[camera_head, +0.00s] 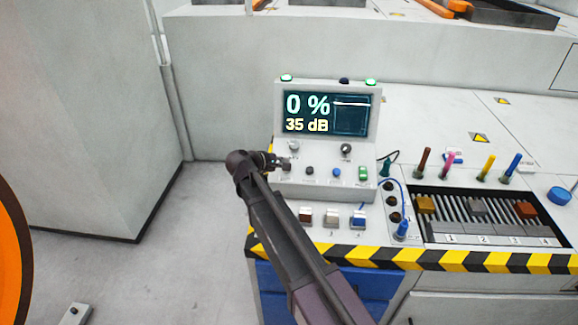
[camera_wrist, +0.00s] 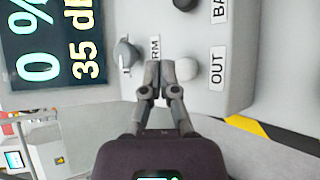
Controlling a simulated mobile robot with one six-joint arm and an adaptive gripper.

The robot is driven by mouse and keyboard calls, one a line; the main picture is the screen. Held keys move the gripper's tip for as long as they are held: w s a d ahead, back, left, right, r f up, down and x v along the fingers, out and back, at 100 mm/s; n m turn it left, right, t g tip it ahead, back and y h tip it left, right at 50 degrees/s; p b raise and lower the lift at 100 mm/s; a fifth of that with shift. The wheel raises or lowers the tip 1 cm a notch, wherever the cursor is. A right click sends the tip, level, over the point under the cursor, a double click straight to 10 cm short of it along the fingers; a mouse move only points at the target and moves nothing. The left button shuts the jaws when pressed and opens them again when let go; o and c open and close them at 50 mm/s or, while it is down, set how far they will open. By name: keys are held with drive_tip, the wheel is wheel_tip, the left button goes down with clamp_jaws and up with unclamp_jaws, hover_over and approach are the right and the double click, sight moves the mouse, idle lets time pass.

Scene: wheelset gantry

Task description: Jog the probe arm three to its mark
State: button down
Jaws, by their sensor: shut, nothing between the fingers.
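The control console (camera_head: 326,150) has a screen (camera_head: 325,112) reading 0 % and 35 dB. In the wrist view a grey pointer knob (camera_wrist: 126,55) sits by a label partly hidden, ending "RM". A white round button (camera_wrist: 188,69) is beside the label OUT. A dark button (camera_wrist: 185,4) is cut off at the picture edge, by a label starting "BA". My gripper (camera_wrist: 164,72) is shut and empty, its tips close beside the white button; I cannot tell if they touch it. In the head view my gripper (camera_head: 283,163) is at the console's left side.
Blue (camera_head: 336,172) and green (camera_head: 363,173) buttons are further right on the console. Several blocks stand in front of it. A slatted tray (camera_head: 460,205) numbered 1 to 4 and several coloured upright handles are at right. Striped edging (camera_head: 420,259) runs along the front.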

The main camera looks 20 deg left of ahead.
drive_tip(key=shift+s+d+r+p, duration=0.1)
drive_tip(key=shift+s+r+p, duration=0.25)
drive_tip(key=shift+r+p, duration=0.4)
drive_tip(key=shift+s+d+r+p, duration=0.1)
drive_tip(key=shift+s+r+p, duration=0.25)
drive_tip(key=shift+r+p, duration=0.35)
drive_tip(key=shift+r, duration=0.1)
idle(0.6)
drive_tip(key=d+f+m+g+p, duration=0.1)
drive_tip(key=d+m+g, duration=0.1)
drive_tip(key=d, duration=0.6)
drive_tip(key=s+d+f+m+g, duration=0.1)
drive_tip(key=d+m+g, duration=0.1)
drive_tip(key=d, duration=0.7)
drive_tip(key=s+d+f+m+g+p, duration=0.1)
drive_tip(key=d+m, duration=0.3)
drive_tip(key=d, duration=0.5)
drive_tip(key=shift+s+d+f+g+p, duration=0.2)
drive_tip(key=shift+f+g+p, duration=0.15)
drive_tip(key=shift+g, duration=0.55)
drive_tip(key=s+d+m+g+y+p, duration=0.1)
drive_tip(key=s+d+m+g+y, duration=0.1)
drive_tip(key=s+d, duration=0.4)
drive_tip(key=s+d+m+g+y+p, duration=0.2)
drive_tip(key=s+d+m, duration=0.5)
drive_tip(key=d, duration=0.5)
drive_tip(key=shift+s+y, duration=0.2)
drive_tip(key=shift+y, duration=0.7)
